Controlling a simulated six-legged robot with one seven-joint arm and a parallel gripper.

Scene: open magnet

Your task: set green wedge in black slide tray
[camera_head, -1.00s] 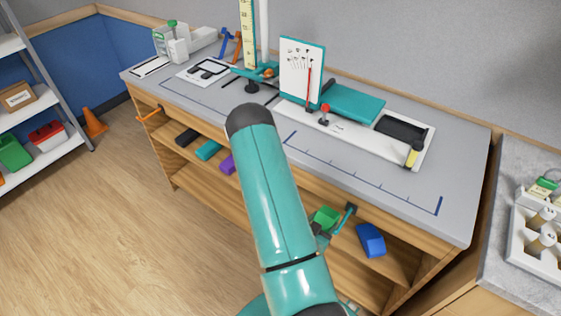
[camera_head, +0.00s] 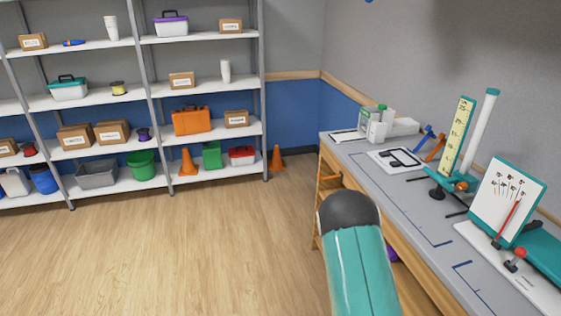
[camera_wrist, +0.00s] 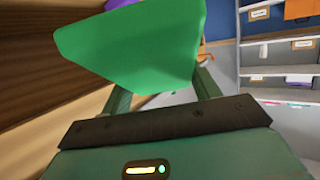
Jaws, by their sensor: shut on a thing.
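The green wedge (camera_wrist: 130,42) fills the upper middle of the wrist view, large and close to the camera. My gripper (camera_wrist: 162,84) is shut on it, with one finger at each side. In the head view my teal arm hides or leaves out the gripper and the wedge. The black slide tray is not in view now; the earlier head frame shows a black tray at the right end of the white board on the bench. Only the left part of that white board (camera_head: 483,240) shows now.
The grey bench (camera_head: 400,205) runs along the right, with a scale tower (camera_head: 456,135) and a chart stand (camera_head: 507,200) on it. A purple block (camera_head: 392,252) shows below the bench edge. Shelves (camera_head: 110,95) stand at the back left. The wooden floor between is clear.

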